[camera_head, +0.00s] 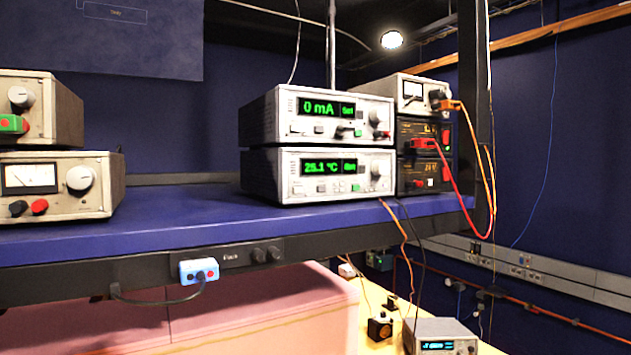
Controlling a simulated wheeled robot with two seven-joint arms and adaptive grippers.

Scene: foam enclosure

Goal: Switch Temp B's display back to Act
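Two white instruments are stacked on the blue shelf in the middle of the head view. The upper unit (315,116) has a green display (324,107) reading 0 mA, with a small side field that looks like "Set". The lower unit (320,176) shows 25.1 °C on its display (325,167), so it is a temperature unit. Its small side field (350,167) is too blurred to read surely as Act or Set. Small buttons and a knob (375,171) sit on its front. No "Temp B" label is legible. Neither of my grippers is in view.
The blue shelf (180,220) has bare room left of the stack. Beige meter units (60,186) stand at left. Black boxes with orange and red cables (424,155) adjoin the stack at right, near a dark post (477,110).

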